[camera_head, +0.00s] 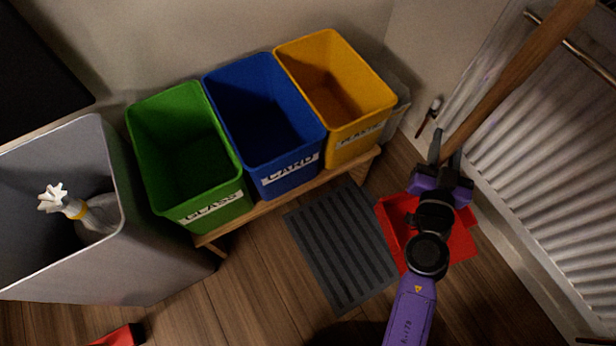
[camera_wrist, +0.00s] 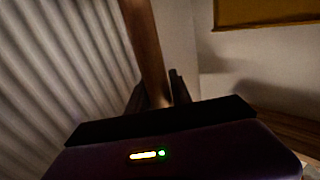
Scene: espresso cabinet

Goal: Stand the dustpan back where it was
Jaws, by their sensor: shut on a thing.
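The dustpan has a red pan (camera_head: 462,246) and a long wooden handle (camera_head: 520,70). In the head view the pan is low, between the dark mat and the radiator, partly hidden under my arm. I cannot tell whether it touches the floor. The handle leans up to the right in front of the radiator. My gripper (camera_head: 446,150) is shut on the handle. In the wrist view the handle (camera_wrist: 145,45) rises from between the fingers of my gripper (camera_wrist: 158,92).
A ribbed radiator (camera_head: 550,160) stands close on the right. Green (camera_head: 187,150), blue (camera_head: 263,120) and yellow (camera_head: 335,90) bins stand on a wooden bench. A grey ridged mat (camera_head: 340,245) lies before them.

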